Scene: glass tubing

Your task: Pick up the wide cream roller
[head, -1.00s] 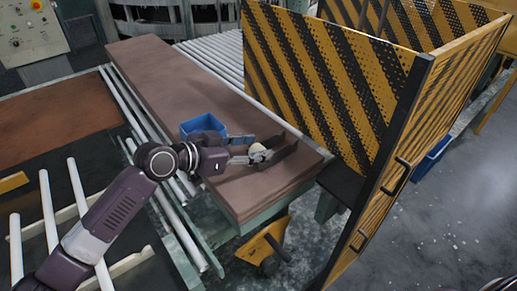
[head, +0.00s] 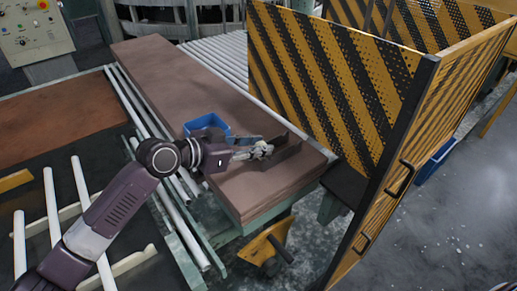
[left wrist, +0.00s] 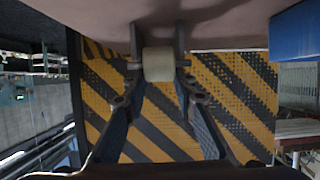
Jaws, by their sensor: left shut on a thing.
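The wide cream roller (left wrist: 158,64) sits between the fingers of my left gripper (left wrist: 158,45) in the left wrist view, with a finger against each end. In the head view my left gripper (head: 270,150) is low over the near end of the brown slab (head: 250,190). It is shut on the roller, which is mostly hidden by the fingers there. Whether the roller still touches the slab I cannot tell. My right gripper is not in view.
A small blue bin (head: 205,124) stands on the slab just behind my gripper. A yellow and black striped guard (head: 320,80) rises along the slab's right side. White rods (head: 80,185) lie at the left. The slab's far part is clear.

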